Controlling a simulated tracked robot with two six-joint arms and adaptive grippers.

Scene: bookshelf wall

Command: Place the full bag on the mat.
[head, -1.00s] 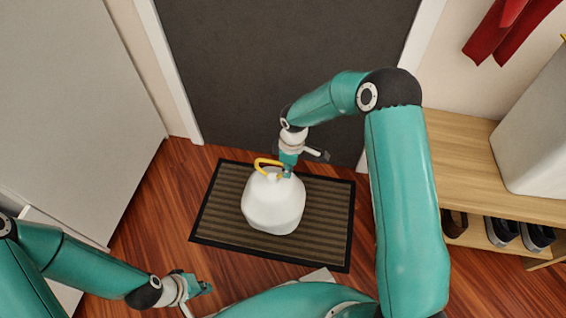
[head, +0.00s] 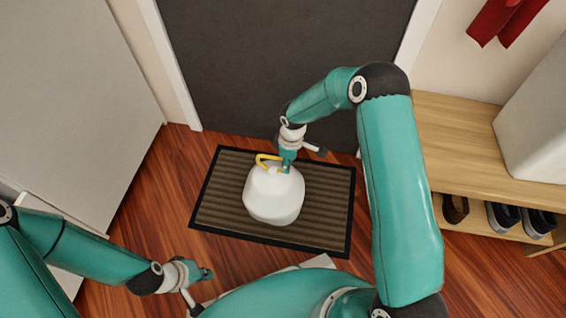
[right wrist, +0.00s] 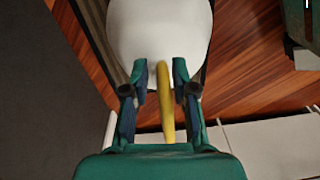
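The full bag (head: 274,196) is a white, rounded bag with a yellow loop handle (head: 268,159). It appears to stand upright on the ribbed brown mat (head: 326,205) with the black border, left of the mat's middle. My right gripper (head: 285,169) is at the bag's top, by the handle. In the right wrist view its fingers (right wrist: 161,90) stand apart on either side of the yellow handle (right wrist: 166,105), with a visible gap at the left finger. The white bag (right wrist: 160,35) lies beyond the fingertips. My left gripper (head: 207,275) is off the mat's lower left, empty; its fingers are too small to judge.
A dark door (head: 290,60) stands behind the mat. A wooden shoe bench (head: 460,150) with shoes (head: 503,217) on its lower shelf is at the right, and a pale cabinet (head: 70,100) at the left. Wooden floor (head: 155,215) is clear left of the mat.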

